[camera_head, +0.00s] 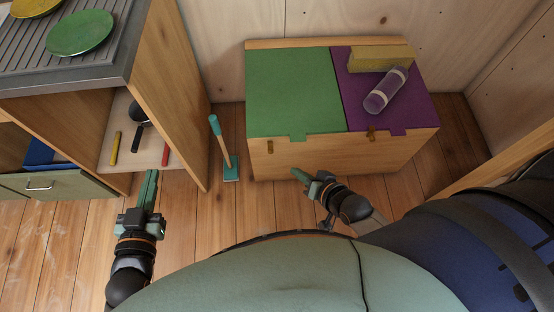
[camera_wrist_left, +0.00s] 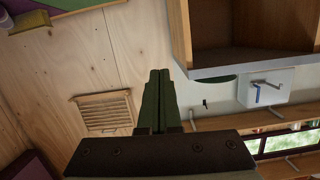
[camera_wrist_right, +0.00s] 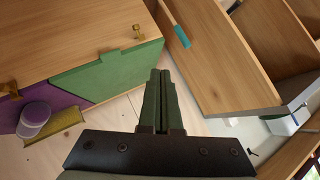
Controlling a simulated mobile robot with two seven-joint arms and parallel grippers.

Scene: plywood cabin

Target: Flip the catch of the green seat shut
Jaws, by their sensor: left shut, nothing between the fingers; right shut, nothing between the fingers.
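The green seat (camera_head: 290,90) is the closed left half of the wooden bench's lid, with a green tab at its front edge. Its small brass catch (camera_head: 270,146) sits on the bench front, left of that tab. The catch also shows in the right wrist view (camera_wrist_right: 137,32), beside the green seat (camera_wrist_right: 105,80). My right gripper (camera_head: 297,172) is shut and empty, low in front of the bench, apart from the catch. My left gripper (camera_head: 152,175) is shut and empty near the cabinet, well left of the bench.
The purple seat (camera_head: 365,110), with its own brass catch (camera_head: 371,133), carries a yellow block (camera_head: 381,58) and a purple bottle (camera_head: 384,92). A teal-headed brush-like tool (camera_head: 230,165) stands between bench and cabinet side panel (camera_head: 165,100). Floor before the bench is clear.

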